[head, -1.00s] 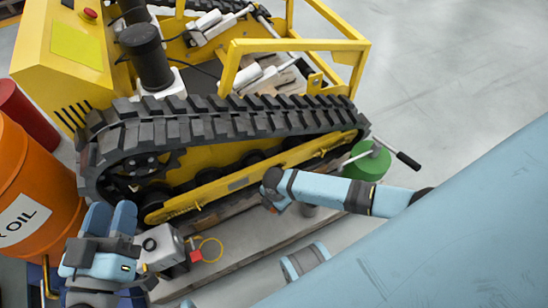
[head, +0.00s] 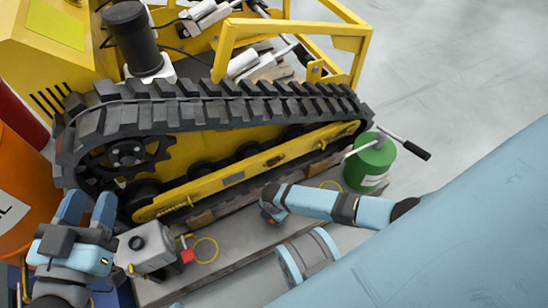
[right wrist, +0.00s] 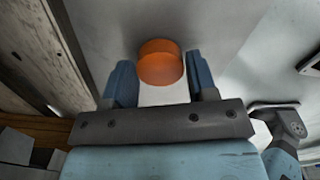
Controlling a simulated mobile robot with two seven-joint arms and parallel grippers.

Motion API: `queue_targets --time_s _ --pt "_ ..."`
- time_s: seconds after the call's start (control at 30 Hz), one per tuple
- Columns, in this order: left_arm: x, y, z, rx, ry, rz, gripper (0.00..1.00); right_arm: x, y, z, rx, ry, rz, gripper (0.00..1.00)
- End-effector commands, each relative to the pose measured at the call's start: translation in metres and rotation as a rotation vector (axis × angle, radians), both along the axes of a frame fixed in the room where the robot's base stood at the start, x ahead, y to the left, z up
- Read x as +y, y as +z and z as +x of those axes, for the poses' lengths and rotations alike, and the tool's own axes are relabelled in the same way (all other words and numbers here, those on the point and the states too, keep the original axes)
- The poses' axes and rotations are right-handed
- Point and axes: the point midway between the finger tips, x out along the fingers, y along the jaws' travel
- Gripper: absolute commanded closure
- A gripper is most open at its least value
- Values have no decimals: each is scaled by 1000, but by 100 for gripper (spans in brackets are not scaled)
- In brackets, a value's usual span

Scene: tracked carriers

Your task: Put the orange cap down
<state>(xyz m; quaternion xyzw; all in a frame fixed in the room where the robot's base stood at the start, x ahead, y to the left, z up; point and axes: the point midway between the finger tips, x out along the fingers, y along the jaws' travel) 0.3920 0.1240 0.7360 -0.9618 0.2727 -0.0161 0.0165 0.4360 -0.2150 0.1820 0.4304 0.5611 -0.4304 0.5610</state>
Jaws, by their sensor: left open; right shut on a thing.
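The orange cap (right wrist: 159,52) is a short, round orange piece in the right wrist view. It sits between the tips of my right gripper (right wrist: 159,76), whose two blue fingers are on either side of it. A pale grey surface shows beyond the cap, and I cannot tell whether the cap touches it. In the head view my right arm reaches in from the right, and its end is small and partly hidden, so the cap does not show clearly there. My left gripper (head: 88,212) is open and empty, at the lower left beside a grey box.
A yellow tracked carrier (head: 255,175) with a black track (head: 200,108) fills the middle. The grey box (head: 148,247) has a red tag (head: 187,256) and yellow ring. A green can (head: 371,162) stands right of the track. An orange drum (head: 25,175) is left. The floor (head: 450,80) is clear upper right.

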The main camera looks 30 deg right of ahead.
Motion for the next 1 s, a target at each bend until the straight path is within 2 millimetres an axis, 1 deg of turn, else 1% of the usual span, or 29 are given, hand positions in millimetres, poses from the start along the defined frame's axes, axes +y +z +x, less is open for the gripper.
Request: queue_targets --time_s 0.2,0.23,0.33,0.57,0.67,0.77,0.87,0.93,1.0 --pt "-1 -3 -2 7 2 -4 57 0 -3 0 1 0 -1 70" --pt "0 -3 -2 5 2 -2 57 0 -3 0 1 0 -1 45" --pt "0 -2 -2 5 2 -2 57 0 -2 0 0 0 0 22" --pt "0 -2 -2 5 2 -2 57 0 -2 0 0 0 -1 21" --pt "0 0 -1 6 1 -2 57 0 1 0 0 0 0 21" --pt "-1 6 -2 20 -3 -11 57 -1 13 0 -2 0 1 21" --pt "-2 12 -4 59 -8 -29 57 -1 33 0 -1 0 -1 21" --pt "-6 2 -13 149 0 -81 57 -1 49 1 -2 1 0 21" --pt "-10 -1 -19 211 -2 -115 57 -1 65 0 -1 1 -1 21"
